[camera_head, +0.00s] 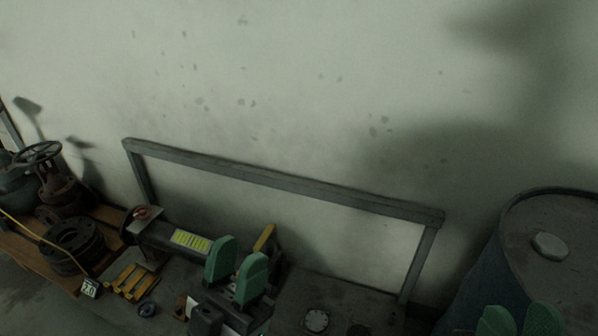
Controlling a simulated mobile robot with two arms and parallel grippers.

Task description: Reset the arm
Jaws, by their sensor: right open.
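My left gripper (236,266) shows at the lower middle, with two green finger pads standing upright and a narrow gap between them. It looks open, and I see nothing held in it. My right gripper (520,320) is at the bottom right edge. Its two green pads are apart and empty, and the rest of it is cut off by the frame. A gate valve with a round handwheel (38,152) stands at the far left, well apart from both grippers.
A grey metal frame (290,181) stands against the wall. A dark pipe with a yellow label (191,241) lies behind and left of my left gripper. Dark flanges (75,238) sit on a wooden bench at left. A blue drum (562,225) stands at right.

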